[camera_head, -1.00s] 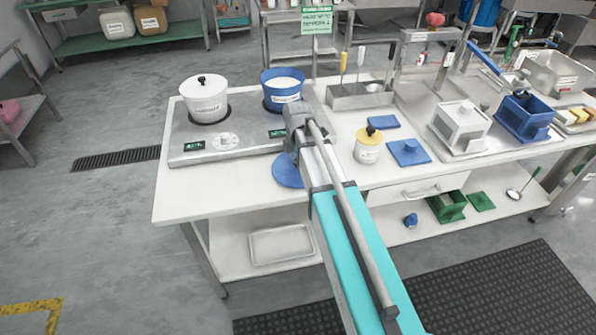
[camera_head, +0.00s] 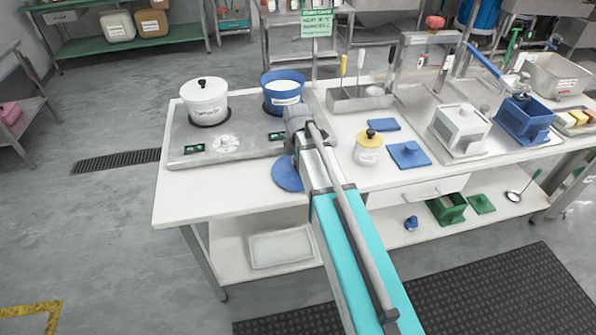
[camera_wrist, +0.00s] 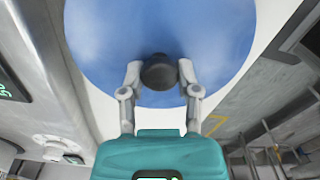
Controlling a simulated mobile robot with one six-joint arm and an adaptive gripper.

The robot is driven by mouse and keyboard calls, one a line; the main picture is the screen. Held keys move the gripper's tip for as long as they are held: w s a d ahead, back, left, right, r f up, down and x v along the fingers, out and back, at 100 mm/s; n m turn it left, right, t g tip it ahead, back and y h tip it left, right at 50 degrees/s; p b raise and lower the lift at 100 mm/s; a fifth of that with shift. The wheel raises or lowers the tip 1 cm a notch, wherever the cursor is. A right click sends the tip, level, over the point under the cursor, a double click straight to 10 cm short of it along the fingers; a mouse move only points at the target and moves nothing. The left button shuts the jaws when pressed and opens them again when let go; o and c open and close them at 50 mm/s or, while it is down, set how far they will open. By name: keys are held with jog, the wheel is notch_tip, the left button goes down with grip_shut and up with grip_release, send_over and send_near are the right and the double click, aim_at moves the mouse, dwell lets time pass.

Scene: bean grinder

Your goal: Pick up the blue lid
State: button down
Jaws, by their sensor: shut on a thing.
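The blue lid (camera_head: 286,175) is a round disc at the front edge of the white table, partly hidden by my arm in the head view. In the wrist view the lid (camera_wrist: 105,45) fills the upper middle, with its dark round knob (camera_wrist: 160,72) towards me. My gripper (camera_wrist: 161,75) has one finger on each side of the knob and is shut on it. The head view hides my fingers behind the arm. I cannot tell whether the lid touches the table. A blue pot (camera_head: 281,100) with white contents stands uncovered on the cooktop, behind the lid.
A white lidded pot (camera_head: 204,104) stands on the left of the cooktop (camera_head: 190,142). The table's front-left corner (camera_head: 185,207) is clear.

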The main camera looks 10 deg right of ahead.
jog(key=shift+r, duration=0.1)
dwell(0.3)
notch_tip(320, 180, up, 3)
jog(key=p, duration=0.3)
jog(key=s+r+p, duration=0.9)
jog(key=s+p, duration=0.1)
jog(key=s, duration=0.4)
jog(key=shift+r, duration=0.4)
dwell(0.5)
